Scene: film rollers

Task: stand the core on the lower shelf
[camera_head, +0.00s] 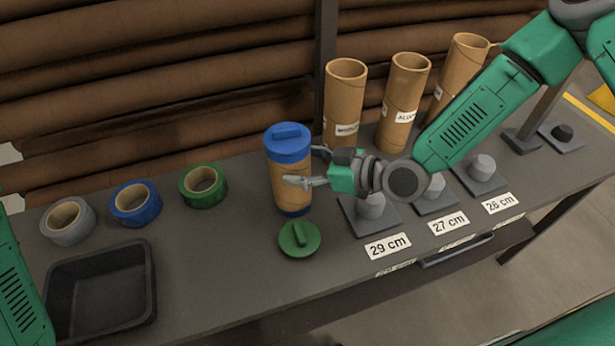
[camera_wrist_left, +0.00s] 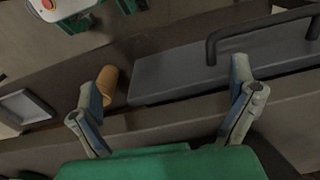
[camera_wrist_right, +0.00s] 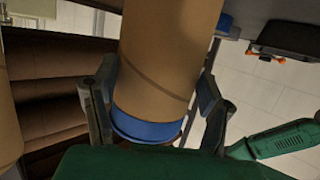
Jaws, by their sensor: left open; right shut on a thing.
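A brown cardboard core (camera_head: 290,187) with a blue cap on top and a blue band at its foot stands upright at the middle of the bench. The core (camera_wrist_right: 155,65) also fills the middle of the right wrist view, between the fingers. My left gripper (camera_wrist_left: 165,82) is open and empty. In the left wrist view a small orange-brown cylinder (camera_wrist_left: 107,85) shows beside the left finger. I cannot identify the lower shelf with certainty.
A green lid (camera_head: 299,239) lies before the core. Grey, blue and green tape rolls (camera_head: 203,186) and a black tray (camera_head: 100,290) are at left. Three open tubes (camera_head: 345,100) stand behind the labelled pegs (camera_head: 371,206). A handled grey panel (camera_wrist_left: 200,72) shows in the left wrist view.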

